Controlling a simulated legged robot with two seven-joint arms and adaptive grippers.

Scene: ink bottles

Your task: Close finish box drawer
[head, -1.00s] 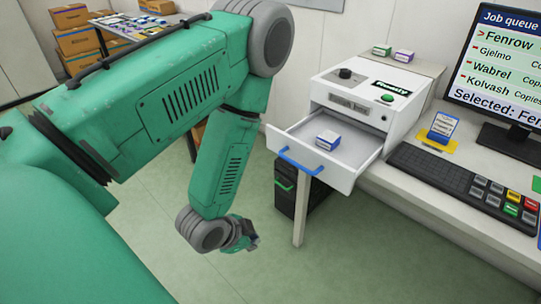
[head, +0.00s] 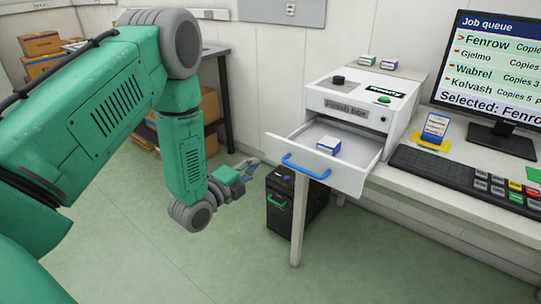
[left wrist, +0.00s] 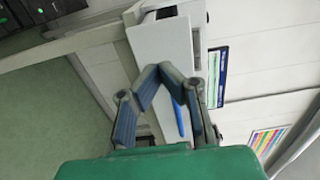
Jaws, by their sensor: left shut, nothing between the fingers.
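The finish box (head: 348,107) is a white unit on the desk with a black knob, a green button and a label reading "Finish box". Its drawer (head: 346,177) is pulled out toward me, with a blue handle (head: 306,166) on its front. A small white and blue box (head: 328,145) lies in the drawer. My left gripper (head: 254,164) is shut and empty, left of the handle and apart from it. In the left wrist view the gripper (left wrist: 160,72) shows with the blue handle (left wrist: 181,118) behind its fingers. My right gripper is not in view.
The monitor (head: 490,85) and keyboard (head: 460,178) stand right of the finish box. Two small boxes (head: 378,63) sit behind it. A black cabinet (head: 296,203) is under the desk. The floor left of the desk is clear.

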